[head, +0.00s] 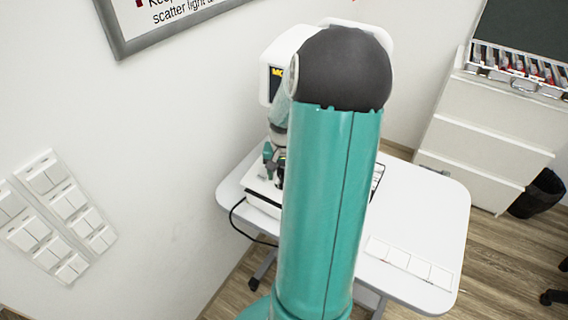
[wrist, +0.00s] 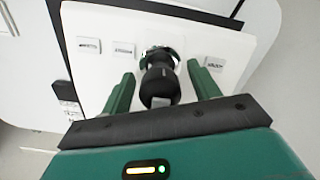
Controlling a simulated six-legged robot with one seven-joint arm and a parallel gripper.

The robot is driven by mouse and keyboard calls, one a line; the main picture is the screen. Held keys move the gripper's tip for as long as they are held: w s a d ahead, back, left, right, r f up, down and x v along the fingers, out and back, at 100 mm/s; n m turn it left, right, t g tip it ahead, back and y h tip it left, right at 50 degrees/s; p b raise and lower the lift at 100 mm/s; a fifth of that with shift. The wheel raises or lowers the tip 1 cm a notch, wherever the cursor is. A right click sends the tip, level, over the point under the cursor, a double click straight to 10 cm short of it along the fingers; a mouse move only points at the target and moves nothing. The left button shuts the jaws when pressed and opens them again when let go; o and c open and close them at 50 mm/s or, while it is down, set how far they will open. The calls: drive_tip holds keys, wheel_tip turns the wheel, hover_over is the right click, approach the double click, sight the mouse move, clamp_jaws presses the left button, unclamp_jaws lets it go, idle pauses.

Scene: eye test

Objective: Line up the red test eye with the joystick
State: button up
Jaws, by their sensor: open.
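The black joystick (wrist: 160,88) stands on a white panel (wrist: 95,25) in the wrist view, with a shiny ring at its base. My gripper (wrist: 161,73) is open, with one green finger on each side of the joystick. Small gaps seem to show between the fingers and the stick; I cannot tell if either touches. In the head view my gripper (head: 274,165) is small and partly hidden by my arm, low over the machine on the table. A white device (head: 272,54) with a dark screen and yellow letters stands behind. I cannot make out a red test eye.
The white table (head: 430,215) has several flat white squares (head: 410,263) at its front right. A black cable (head: 236,215) hangs over its left edge. White drawers (head: 485,130) with an open case (head: 518,68) stand at right. Labelled keys (wrist: 124,50) flank the joystick.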

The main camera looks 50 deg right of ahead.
drive_tip(key=shift+f, duration=0.35)
drive_tip(key=c, duration=1)
drive_tip(key=shift+c, duration=0.2)
